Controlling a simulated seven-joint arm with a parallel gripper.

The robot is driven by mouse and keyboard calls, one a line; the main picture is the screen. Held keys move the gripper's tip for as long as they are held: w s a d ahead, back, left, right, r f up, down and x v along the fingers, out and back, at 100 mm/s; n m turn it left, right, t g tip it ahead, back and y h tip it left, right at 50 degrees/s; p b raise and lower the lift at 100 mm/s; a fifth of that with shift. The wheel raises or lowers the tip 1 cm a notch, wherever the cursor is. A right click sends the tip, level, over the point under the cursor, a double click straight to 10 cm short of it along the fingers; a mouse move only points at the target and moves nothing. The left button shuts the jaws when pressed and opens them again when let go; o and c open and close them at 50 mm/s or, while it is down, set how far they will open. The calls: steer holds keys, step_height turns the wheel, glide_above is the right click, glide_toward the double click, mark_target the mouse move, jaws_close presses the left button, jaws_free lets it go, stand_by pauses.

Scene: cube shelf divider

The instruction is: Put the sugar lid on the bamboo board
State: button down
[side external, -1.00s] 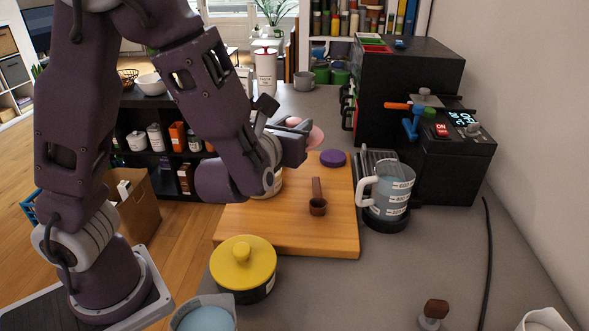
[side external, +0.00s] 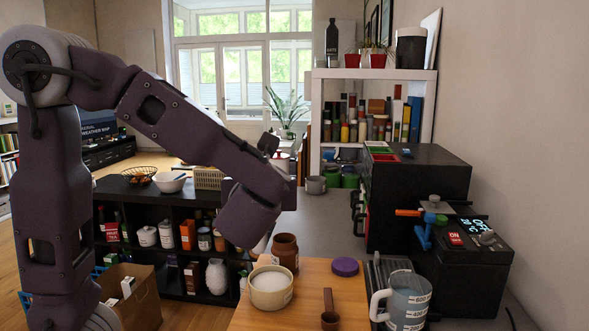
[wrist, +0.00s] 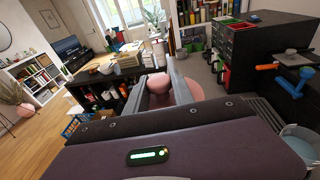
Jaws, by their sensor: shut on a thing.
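The sugar lid, a pink disc with a round knob (wrist: 158,83), is between my gripper's fingers (wrist: 163,88) in the wrist view. The fingers are shut on the knob and the lid is held up, clear of the board. In the side view my wrist (side external: 250,210) hides the fingers and the lid. The bamboo board (side external: 300,312) lies below on the counter, its near part cut off by the frame. An open cream pot of white sugar (side external: 270,287) stands on its left part.
A brown jar (side external: 285,250), a purple lid (side external: 345,267) and a brown scoop (side external: 329,312) are at or on the board. A measuring jug (side external: 403,300) and a black machine (side external: 465,250) stand to the right. Bare board shows between pot and scoop.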

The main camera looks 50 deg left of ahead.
steer(key=s+a+f+n+g+y, duration=0.1)
steer(key=s+a+f+n+g, duration=0.1)
steer(key=s+f+n+g, duration=0.35)
steer(key=s+a+f+n+g+y, duration=0.25)
steer(key=s+n+g, duration=0.4)
steer(key=g, duration=0.35)
steer(key=s+d+f+n+g+h, duration=0.1)
steer(key=s+d+n+g+h, duration=0.35)
steer(key=n+h, duration=0.45)
steer(key=s+d+f+n+g+h, duration=0.25)
steer(key=d+n+g+h, duration=0.45)
steer(key=h, duration=0.5)
steer(key=w+d+r+n+t+h, duration=0.2)
steer(key=w+r+n+t+h, duration=0.45)
steer(key=n+t+h, duration=0.5)
steer(key=w+a+r+n+t, duration=0.6)
steer(key=w+r+n+t, duration=0.15)
steer(key=r+t, duration=0.2)
steer(key=shift+y, duration=0.3)
steer(key=f, duration=3.2)
steer(key=shift+s+f, duration=0.2)
steer(key=shift+s, duration=0.15)
steer(key=shift+f, duration=0.5)
